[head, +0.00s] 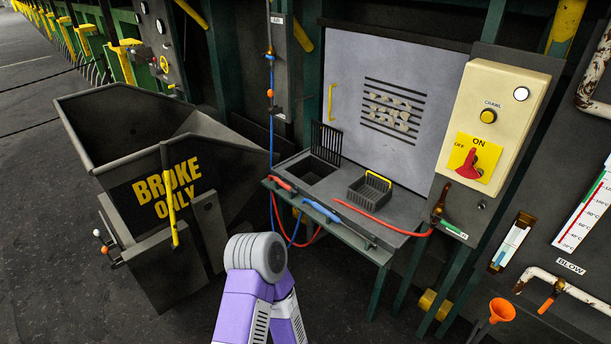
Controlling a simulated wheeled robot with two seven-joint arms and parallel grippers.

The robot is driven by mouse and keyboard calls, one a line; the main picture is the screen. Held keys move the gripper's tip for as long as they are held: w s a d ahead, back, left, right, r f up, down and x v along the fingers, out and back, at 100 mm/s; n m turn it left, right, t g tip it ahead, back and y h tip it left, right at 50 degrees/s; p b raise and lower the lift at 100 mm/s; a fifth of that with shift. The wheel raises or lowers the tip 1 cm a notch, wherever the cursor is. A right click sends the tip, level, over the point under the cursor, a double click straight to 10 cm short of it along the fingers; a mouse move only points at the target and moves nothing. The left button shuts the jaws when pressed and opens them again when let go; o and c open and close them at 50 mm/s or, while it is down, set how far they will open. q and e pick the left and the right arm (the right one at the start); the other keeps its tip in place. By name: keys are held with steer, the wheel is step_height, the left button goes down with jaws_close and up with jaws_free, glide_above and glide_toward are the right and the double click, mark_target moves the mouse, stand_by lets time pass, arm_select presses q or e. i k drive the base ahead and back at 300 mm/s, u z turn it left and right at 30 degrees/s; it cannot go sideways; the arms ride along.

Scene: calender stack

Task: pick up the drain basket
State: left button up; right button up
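The drain basket (367,195) is a small dark slatted basket with a yellow handle along its far edge. It sits on the grey bench (345,226), right of a square dark drain opening (308,169) whose slatted grate (326,143) stands raised at the back. A purple and grey arm link of mine rises at the bottom middle, in front of the bench and apart from the basket. Neither gripper is visible, so their states cannot be seen.
A red-handled tool (284,184), a blue-handled tool (321,210) and a red hose (385,225) lie along the bench front. A "BROKE ONLY" bin (150,190) stands left. A control box with a red switch (468,165) is above right.

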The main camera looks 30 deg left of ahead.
mark_target(370, 193)
steer(key=u, duration=0.75)
steer(key=i, duration=2.05)
steer(key=u, duration=0.4)
